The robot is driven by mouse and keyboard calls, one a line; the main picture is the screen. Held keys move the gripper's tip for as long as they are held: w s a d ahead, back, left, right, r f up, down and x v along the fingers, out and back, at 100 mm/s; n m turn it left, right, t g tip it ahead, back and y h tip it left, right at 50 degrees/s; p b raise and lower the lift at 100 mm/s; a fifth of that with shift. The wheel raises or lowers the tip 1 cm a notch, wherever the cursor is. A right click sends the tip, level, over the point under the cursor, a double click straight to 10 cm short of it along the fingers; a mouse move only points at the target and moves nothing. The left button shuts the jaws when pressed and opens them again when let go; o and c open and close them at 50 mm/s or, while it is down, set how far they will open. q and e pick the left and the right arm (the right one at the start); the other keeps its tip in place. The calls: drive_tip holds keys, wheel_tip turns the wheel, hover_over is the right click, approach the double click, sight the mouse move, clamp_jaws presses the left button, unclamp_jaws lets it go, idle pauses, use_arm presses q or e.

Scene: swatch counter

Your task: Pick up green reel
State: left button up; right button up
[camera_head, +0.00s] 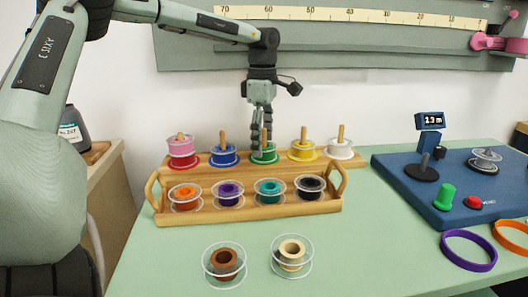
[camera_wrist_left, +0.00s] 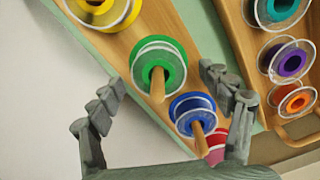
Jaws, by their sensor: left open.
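The green reel (camera_head: 264,155) has clear flanges and sits on a wooden peg in the middle of the back row. My left gripper (camera_head: 262,125) points down right above it, around the upper peg. In the left wrist view the green reel (camera_wrist_left: 158,58) lies between and slightly beyond the open fingers (camera_wrist_left: 162,80), with the peg sticking up toward the camera. I see nothing in the fingers' grasp, and whether they touch the reel or peg is unclear. My right gripper is not in view.
The blue reel (camera_head: 223,155) and yellow reel (camera_head: 303,150) stand on pegs close on either side. A handled wooden tray (camera_head: 250,212) with several reels is in front. Brown (camera_head: 225,263) and cream (camera_head: 292,252) reels lie on the green counter. A blue measuring station (camera_head: 400,187) is at right.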

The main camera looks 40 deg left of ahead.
use_arm(q)
drive_tip(key=shift+f, duration=0.55)
drive_tip(key=c, duration=1.2)
drive_tip(key=shift+r, duration=0.15)
